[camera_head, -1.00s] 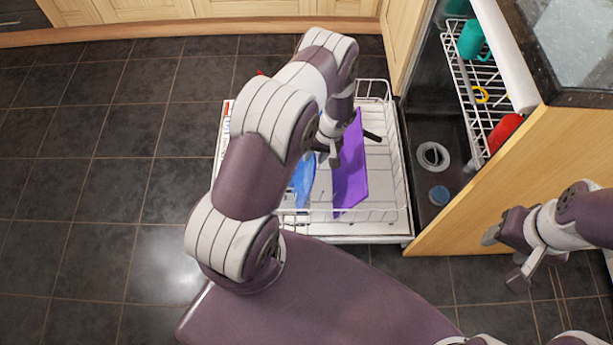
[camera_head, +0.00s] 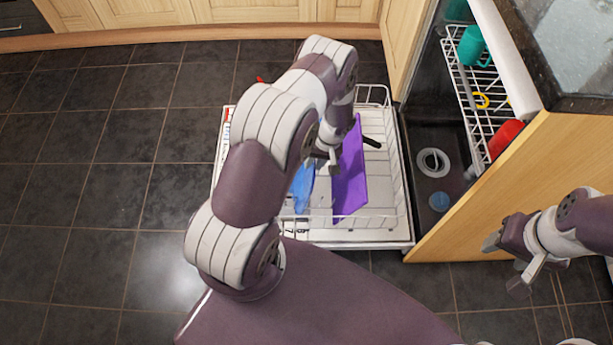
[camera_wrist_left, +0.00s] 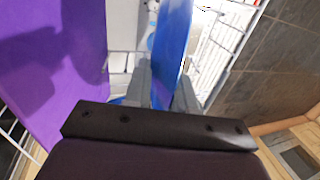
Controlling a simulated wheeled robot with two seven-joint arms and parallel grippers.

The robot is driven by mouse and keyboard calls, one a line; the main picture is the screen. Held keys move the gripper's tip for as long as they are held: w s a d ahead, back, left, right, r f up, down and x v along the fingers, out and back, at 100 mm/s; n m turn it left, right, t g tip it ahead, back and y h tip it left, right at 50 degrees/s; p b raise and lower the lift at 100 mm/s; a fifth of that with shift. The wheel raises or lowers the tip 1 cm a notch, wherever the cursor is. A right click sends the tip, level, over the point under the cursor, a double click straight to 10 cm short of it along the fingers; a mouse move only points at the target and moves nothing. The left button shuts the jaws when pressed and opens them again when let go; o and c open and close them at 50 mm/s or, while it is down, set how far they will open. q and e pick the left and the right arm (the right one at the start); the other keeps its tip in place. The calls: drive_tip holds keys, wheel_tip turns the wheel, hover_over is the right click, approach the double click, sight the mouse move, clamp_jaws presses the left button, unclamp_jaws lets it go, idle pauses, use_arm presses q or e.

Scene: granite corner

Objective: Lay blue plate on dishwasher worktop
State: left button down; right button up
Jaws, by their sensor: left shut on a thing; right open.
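The blue plate (camera_head: 303,187) stands on edge in the pulled-out lower dishwasher rack (camera_head: 385,160), partly hidden behind my left arm in the head view. My left gripper (camera_head: 331,160) is over the rack. In the left wrist view its fingers (camera_wrist_left: 163,88) are shut on the blue plate (camera_wrist_left: 172,40), one on each side. The dishwasher worktop (camera_head: 560,45) is the speckled stone surface at the upper right. My right gripper (camera_head: 506,264) is open and empty at the right, in front of the wooden side panel.
A purple board (camera_head: 350,175) stands upright in the rack, close beside the blue plate. The upper rack (camera_head: 480,90) holds a teal mug (camera_head: 471,45) and a red item (camera_head: 505,137). A wooden panel (camera_head: 530,170) stands below the worktop. Dark tiled floor (camera_head: 110,190) is clear at left.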

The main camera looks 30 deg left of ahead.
use_arm(q)
drive_tip(key=s+a+p+v, duration=0.1)
drive_tip(key=p+v, duration=1.4)
drive_tip(key=v, duration=0.6)
drive_tip(key=shift+a+r, duration=0.35)
drive_tip(key=shift+r, duration=0.2)
